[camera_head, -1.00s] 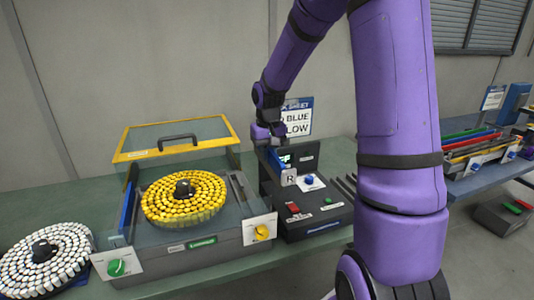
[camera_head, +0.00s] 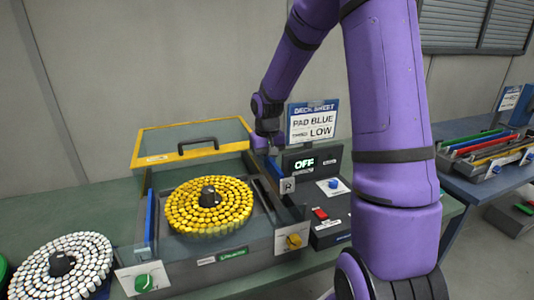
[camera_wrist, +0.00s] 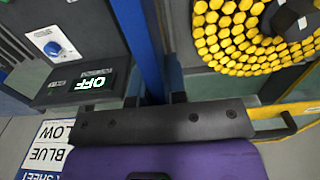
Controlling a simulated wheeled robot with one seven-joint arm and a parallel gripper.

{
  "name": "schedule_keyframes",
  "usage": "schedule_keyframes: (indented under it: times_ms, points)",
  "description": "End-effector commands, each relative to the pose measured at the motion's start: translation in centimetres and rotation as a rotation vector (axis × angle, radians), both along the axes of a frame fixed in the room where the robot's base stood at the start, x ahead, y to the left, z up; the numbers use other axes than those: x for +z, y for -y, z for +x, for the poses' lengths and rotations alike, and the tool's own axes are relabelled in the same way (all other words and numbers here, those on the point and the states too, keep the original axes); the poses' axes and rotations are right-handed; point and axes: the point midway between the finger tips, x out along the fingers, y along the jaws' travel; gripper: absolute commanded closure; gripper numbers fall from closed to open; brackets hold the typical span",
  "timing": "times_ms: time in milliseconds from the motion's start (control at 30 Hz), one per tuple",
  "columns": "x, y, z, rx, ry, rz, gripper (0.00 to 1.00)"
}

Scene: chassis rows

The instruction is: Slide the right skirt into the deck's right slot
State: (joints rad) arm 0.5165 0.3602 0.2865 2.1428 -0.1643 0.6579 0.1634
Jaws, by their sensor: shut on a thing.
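The right skirt (camera_head: 275,168) is a long blue strip with a plate marked R (camera_head: 287,186) at its near end. My gripper (camera_head: 266,143) is shut on it. In the wrist view, the blue strip (camera_wrist: 137,38) runs away from between my gripper's dark fingers (camera_wrist: 155,84). The deck (camera_head: 215,268) is a grey box with clear walls and a yellow-framed open lid. Its right slot (camera_head: 263,195) is a dark channel along the right side. The skirt is at the deck's right edge, close beside or above this slot; seating cannot be told. Another blue skirt (camera_head: 149,218) lies along the left side.
A yellow capsule disc (camera_head: 208,212) sits in the deck. A black control box (camera_head: 325,205) with an OFF display stands close at the right. A sign (camera_head: 313,122) stands behind. A white capsule disc (camera_head: 62,268) lies at the left. Another table (camera_head: 490,160) is at far right.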

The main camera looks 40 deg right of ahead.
Motion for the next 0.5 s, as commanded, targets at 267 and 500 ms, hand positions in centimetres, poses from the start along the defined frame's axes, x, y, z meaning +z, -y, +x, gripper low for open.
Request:
schedule_keyframes:
  times_ms: [267, 500]
  points:
    - [-3.2, 0.0, 0.0, 0.0, -0.002, 0.002, 1.0]
    - [-4.6, 0.0, 0.0, 0.001, -0.001, 0.001, 1.0]
